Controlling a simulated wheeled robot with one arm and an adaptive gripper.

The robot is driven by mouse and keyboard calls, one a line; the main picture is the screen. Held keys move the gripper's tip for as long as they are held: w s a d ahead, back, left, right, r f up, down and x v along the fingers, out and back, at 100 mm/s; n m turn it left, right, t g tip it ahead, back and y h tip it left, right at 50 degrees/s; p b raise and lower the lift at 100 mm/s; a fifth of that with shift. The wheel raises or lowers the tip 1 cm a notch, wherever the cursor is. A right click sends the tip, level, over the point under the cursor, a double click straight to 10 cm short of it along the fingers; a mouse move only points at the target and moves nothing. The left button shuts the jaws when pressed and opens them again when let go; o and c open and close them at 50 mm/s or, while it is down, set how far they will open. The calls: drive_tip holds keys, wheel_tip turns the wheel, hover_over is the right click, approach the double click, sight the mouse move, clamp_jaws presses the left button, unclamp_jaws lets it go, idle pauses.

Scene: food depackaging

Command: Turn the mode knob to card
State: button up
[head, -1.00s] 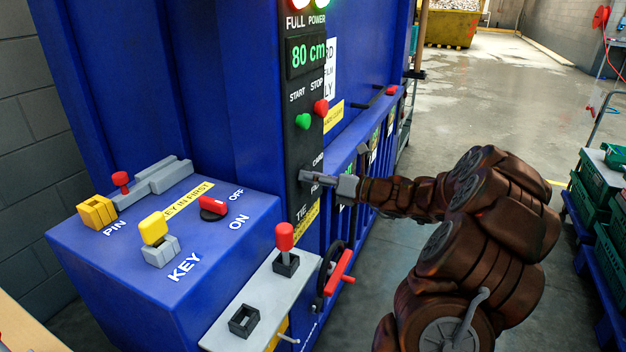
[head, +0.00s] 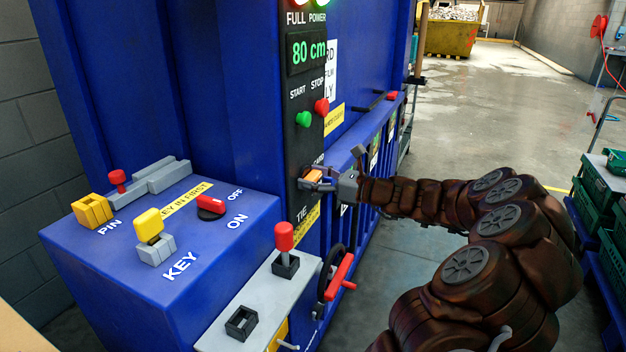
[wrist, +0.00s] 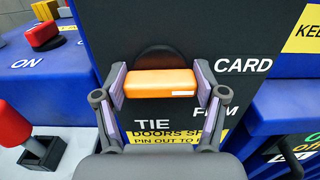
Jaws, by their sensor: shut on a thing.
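The mode knob (wrist: 160,83) is an orange bar on the black control panel (wrist: 215,30), lying nearly level in the wrist view. A short white mark shows at its right end, between the CARD label (wrist: 243,65) and the FILM label (wrist: 215,110). The TIE label (wrist: 152,126) is below left. My gripper (wrist: 159,80) is shut on the knob, one finger at each end. In the head view the knob (head: 312,176) shows partly between the fingers of my gripper (head: 319,177), which partly cover the labels.
Above the knob are a green start button (head: 303,119), a red stop button (head: 321,106) and an 80 cm display (head: 309,51). A blue box (head: 130,270) with key and switch stands at left. A red handle (head: 340,276) is below.

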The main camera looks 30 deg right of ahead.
idle(0.3)
drive_tip(key=o, duration=1.1)
drive_tip(key=shift+o, duration=0.2)
drive_tip(key=v, duration=1.2)
drive_tip(key=shift+a+f, duration=0.1)
drive_tip(key=shift+a, duration=0.05)
